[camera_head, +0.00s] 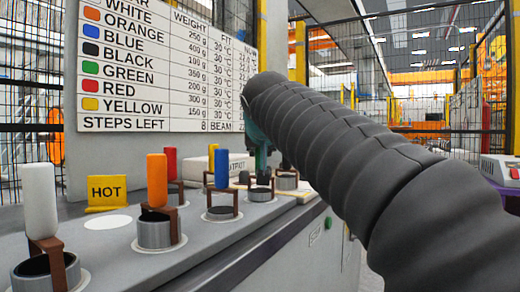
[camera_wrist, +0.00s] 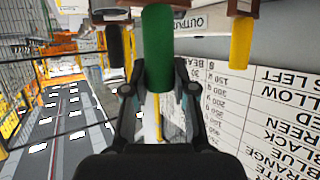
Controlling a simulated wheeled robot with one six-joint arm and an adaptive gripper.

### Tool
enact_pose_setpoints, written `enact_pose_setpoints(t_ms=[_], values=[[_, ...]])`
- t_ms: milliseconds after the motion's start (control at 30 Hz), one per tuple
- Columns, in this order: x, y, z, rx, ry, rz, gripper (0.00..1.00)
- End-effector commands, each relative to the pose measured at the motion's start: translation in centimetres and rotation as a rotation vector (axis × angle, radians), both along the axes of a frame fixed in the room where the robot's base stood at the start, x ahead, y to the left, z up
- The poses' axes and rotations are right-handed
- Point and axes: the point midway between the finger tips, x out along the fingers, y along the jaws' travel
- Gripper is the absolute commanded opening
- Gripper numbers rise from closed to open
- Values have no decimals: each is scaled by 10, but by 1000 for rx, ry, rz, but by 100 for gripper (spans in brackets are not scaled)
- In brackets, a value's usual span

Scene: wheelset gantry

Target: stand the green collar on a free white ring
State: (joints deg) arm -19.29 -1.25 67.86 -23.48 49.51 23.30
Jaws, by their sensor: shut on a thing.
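The green collar's upright green handle (camera_wrist: 158,45) stands between the two fingers of my gripper (camera_wrist: 158,80) in the wrist view, and the gripper is shut on it. In the head view my gripper (camera_head: 262,150) is mostly hidden behind my arm, above a metal collar (camera_head: 262,194) with a brown bracket at the back of the bench. I cannot tell whether the green collar still touches the bench. A bare white ring (camera_head: 108,222) lies flat on the bench beside the HOT sign, with nothing on it.
White (camera_head: 40,200), orange (camera_head: 157,180), blue (camera_head: 222,168) and red (camera_head: 171,163) handled collars stand along the bench (camera_head: 190,250). A yellow handle (camera_wrist: 241,42) and a black handle (camera_wrist: 115,46) flank the green one. The yellow HOT sign (camera_head: 106,194) and weight board (camera_head: 160,65) stand behind.

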Motion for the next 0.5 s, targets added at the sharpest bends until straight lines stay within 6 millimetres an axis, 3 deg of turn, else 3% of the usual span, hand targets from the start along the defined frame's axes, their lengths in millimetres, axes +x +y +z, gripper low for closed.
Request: enact_pose_setpoints(t_ms=[33, 67, 167, 500], values=[[0, 0, 2, 0, -3, 0, 0], [0, 0, 2, 0, -3, 0, 28], [0, 0, 1, 0, -2, 0, 53], [-1, 0, 0, 0, 1, 0, 55]])
